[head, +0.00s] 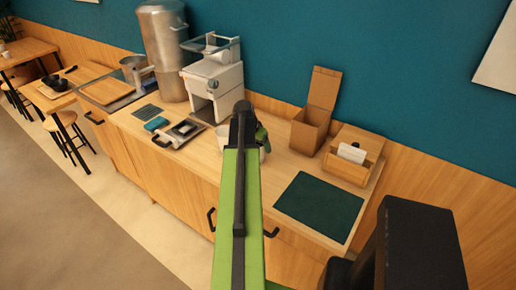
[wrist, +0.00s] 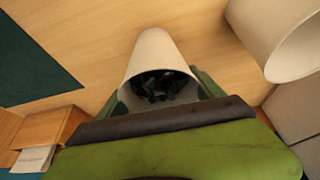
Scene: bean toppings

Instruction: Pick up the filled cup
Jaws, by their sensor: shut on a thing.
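The filled cup (wrist: 155,50) is white and tapered, with dark beans (wrist: 157,86) inside its open mouth. In the wrist view it sits between the green fingers of my gripper (wrist: 161,98), which is shut on it. In the head view my gripper (head: 247,130) is over the counter, and my arm covers most of what it holds. I cannot tell whether the cup touches the counter.
A second white container (wrist: 285,40) stands close to the cup, at upper right in the wrist view. A dark green mat (head: 320,207) lies clear on the right. Behind are a white machine (head: 214,85), an open cardboard box (head: 309,130) and a wooden box (head: 347,172).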

